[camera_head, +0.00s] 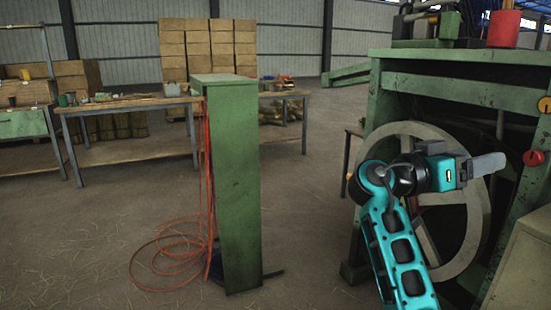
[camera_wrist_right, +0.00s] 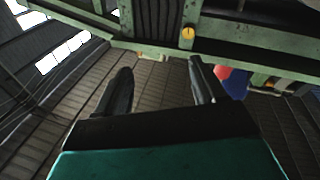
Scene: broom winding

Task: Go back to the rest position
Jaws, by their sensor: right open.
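My right arm rises from the bottom of the head view, and my right gripper (camera_head: 486,165) points to the right in front of the green machine (camera_head: 455,92). In the right wrist view the two dark fingers of my right gripper (camera_wrist_right: 160,88) stand apart with nothing between them. The machine's green frame crosses the top of that view beyond the fingertips. My left gripper is not in view.
The machine's large wheel (camera_head: 452,262) is close behind my right arm. A green post (camera_head: 232,190) stands at centre with an orange hose (camera_head: 165,262) coiled beside it. Workbenches (camera_head: 130,103) and stacked boxes (camera_head: 200,50) are farther back. Open floor lies between post and machine.

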